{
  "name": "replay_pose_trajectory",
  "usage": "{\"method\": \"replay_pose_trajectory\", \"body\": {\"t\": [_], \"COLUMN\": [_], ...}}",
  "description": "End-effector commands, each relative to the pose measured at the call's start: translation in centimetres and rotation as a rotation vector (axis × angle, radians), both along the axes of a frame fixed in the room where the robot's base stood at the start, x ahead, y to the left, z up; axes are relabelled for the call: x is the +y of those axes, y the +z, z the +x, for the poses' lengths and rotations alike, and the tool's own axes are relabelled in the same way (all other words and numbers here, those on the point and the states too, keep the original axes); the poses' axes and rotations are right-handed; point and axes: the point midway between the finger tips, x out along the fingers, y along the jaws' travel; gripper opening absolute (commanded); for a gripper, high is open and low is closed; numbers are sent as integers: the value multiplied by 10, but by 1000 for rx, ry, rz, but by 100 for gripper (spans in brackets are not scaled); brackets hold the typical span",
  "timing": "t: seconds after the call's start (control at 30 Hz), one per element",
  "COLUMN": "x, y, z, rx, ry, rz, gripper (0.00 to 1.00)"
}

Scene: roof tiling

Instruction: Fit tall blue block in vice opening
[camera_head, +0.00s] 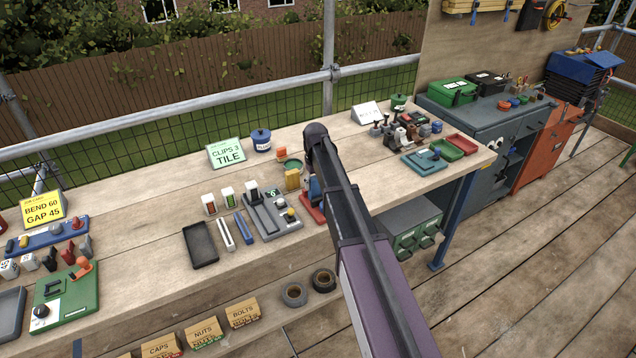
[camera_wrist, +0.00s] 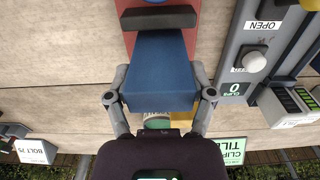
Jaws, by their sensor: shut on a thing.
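The tall blue block (camera_wrist: 160,70) fills the middle of the wrist view. My gripper (camera_wrist: 160,95) is shut on it, with one grey finger on each side. The block is over the red vice (camera_wrist: 131,38), just beside its dark jaw bar (camera_wrist: 158,17). I cannot tell whether it touches the bar or is down in the opening. In the head view the red vice (camera_head: 309,205) and part of the blue block (camera_head: 314,188) show at the left edge of my arm. My arm hides the rest of the vice and my gripper there.
A grey clip device (camera_head: 272,214) stands close left of the vice, with a yellow block (camera_head: 292,180) behind. A black tray (camera_head: 201,245) lies further left. A teal plate (camera_head: 424,160) and red and green trays (camera_head: 460,145) lie right. Bare wood shows at the front.

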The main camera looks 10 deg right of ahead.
Motion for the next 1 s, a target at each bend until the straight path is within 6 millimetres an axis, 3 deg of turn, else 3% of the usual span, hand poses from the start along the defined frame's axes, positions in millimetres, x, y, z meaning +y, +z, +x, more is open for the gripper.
{"method": "replay_pose_trajectory", "body": {"t": [0.13, 0.17, 0.27, 0.73, 1.0], "x": [0, 0, 0, 0, 0], "y": [0, 0, 0, 1, 13], "z": [0, 0, 0, 0, 0], "rx": [0, 0, 0, 0, 0], "ry": [0, 0, 0, 1, 0], "rz": [0, 0, 0, 0, 0], "gripper": [23, 73, 100, 100, 100]}}
